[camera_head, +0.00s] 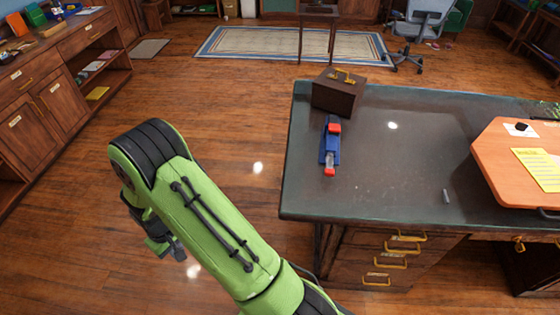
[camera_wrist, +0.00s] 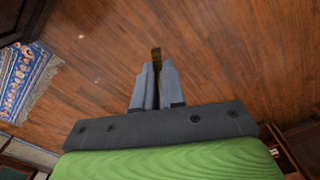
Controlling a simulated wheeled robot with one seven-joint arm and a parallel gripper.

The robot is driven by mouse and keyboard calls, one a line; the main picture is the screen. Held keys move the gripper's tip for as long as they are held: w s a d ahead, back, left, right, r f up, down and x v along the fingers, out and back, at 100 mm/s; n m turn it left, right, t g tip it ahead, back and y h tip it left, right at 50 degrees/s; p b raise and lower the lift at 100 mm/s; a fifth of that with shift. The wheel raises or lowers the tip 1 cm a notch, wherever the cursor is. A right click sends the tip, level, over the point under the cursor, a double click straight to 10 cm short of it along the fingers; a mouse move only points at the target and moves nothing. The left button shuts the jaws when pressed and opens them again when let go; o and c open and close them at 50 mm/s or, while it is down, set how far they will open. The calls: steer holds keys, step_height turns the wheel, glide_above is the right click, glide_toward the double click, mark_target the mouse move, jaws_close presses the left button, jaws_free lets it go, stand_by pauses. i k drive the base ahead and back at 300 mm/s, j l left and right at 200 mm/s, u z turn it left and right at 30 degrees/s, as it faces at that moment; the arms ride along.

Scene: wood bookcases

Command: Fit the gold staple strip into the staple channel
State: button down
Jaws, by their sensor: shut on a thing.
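A blue and red stapler (camera_head: 329,150) lies on the dark desk top (camera_head: 390,165), near its left side. I cannot make out its staple channel at this size. In the head view my gripper (camera_head: 166,246) hangs over the wood floor, left of the desk and well apart from the stapler. The strip cannot be made out there.
A brown box (camera_head: 338,93) with a gold handle stands just behind the stapler. A small grey object (camera_head: 446,196) and an orange board (camera_head: 505,160) with a yellow note are to the right. Drawers (camera_head: 385,258) are under the desk. The floor left of it is open.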

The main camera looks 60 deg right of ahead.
mark_target(329, 170)
steer(key=i+l+z, duration=0.1)
steer(key=i+z, duration=0.6)
steer(key=z, duration=0.2)
